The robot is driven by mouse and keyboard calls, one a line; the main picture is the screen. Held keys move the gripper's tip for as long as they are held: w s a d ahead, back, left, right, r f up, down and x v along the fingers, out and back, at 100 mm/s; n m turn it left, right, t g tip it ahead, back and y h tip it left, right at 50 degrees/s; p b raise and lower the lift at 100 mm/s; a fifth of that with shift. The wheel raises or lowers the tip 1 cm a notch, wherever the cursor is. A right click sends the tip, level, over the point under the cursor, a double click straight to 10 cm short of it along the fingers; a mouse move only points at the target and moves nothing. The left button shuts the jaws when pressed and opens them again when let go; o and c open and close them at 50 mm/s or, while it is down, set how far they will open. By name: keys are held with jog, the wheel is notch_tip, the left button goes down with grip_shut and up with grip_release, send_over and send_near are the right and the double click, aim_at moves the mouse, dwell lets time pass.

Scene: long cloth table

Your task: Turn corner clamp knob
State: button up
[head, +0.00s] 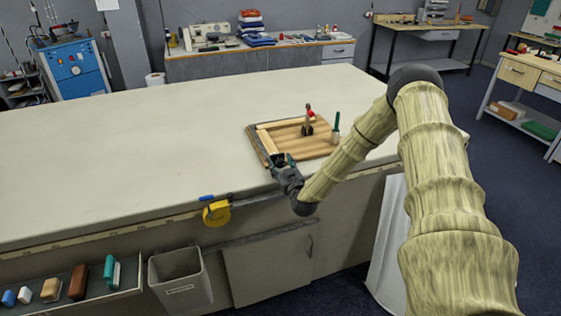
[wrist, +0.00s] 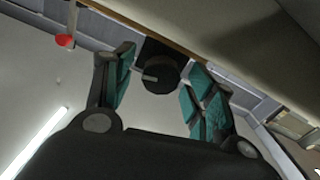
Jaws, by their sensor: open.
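The clamp knob (wrist: 158,76) is a dark round knob with a pale pointer mark, set below a black block in the wrist view. My gripper (wrist: 161,70) is open, with one teal-padded finger on each side of the knob. A gap shows between the knob and each finger; whether the fingers reach along its depth I cannot tell. In the head view my gripper (head: 281,163) is at the near left corner of the wooden board (head: 295,145), and it hides the knob there.
On the board stand a red-topped tool (head: 308,120) and a green-handled tool (head: 336,128). A pale wood strip (head: 267,142) lies along the board's left side. A yellow tape measure (head: 217,212) hangs at the table's front edge. The table (head: 130,160) is clear to the left.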

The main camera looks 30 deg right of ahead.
jog(key=shift+w+d, duration=0.15)
jog(key=shift+w, duration=0.45)
jog(key=c, duration=1)
jog(key=shift+c, duration=0.2)
jog(key=shift+f+b, duration=0.1)
jog(key=shift+b, duration=0.2)
jog(key=m+b, duration=0.4)
jog(key=shift+d+f, duration=0.1)
jog(key=shift+f, duration=0.05)
jog(key=m+b, duration=0.2)
jog(key=m, duration=0.1)
jog(key=shift+d+b, duration=0.1)
jog(key=shift+b, duration=0.3)
jog(key=shift+m+b, duration=0.95)
jog(key=shift+m, duration=0.15)
jog(key=shift+r, duration=0.25)
